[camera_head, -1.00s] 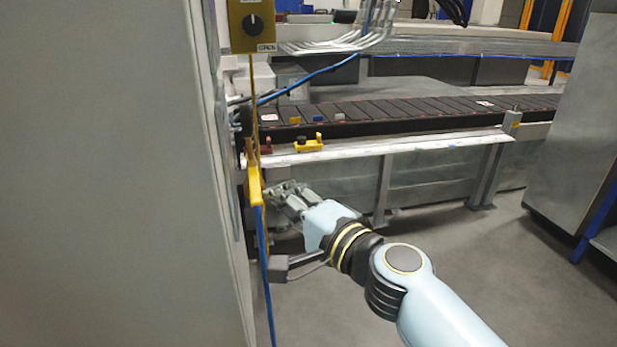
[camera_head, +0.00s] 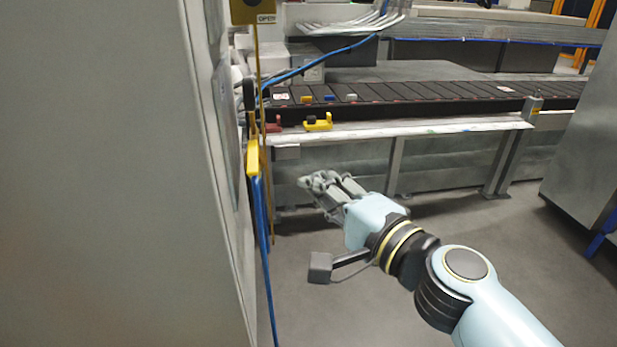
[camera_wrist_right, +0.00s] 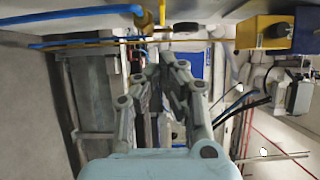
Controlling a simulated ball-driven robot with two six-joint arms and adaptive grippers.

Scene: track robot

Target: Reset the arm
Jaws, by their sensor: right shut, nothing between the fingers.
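My right arm (camera_head: 500,310) comes in from the lower right of the head view. Its gripper (camera_head: 308,183) is shut and empty, held in free air in front of the conveyor's lower panel and to the right of the grey cabinet. In the right wrist view the gripper's fingers (camera_wrist_right: 168,62) come together at the tips with nothing between them. My left gripper does not show in any view.
A tall grey cabinet (camera_head: 120,180) fills the left, with a yellow handle (camera_head: 253,158) and a blue cable (camera_head: 265,260) along its edge. A conveyor (camera_head: 430,97) runs across the back with small coloured pieces on it. Grey floor (camera_head: 430,210) is free below.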

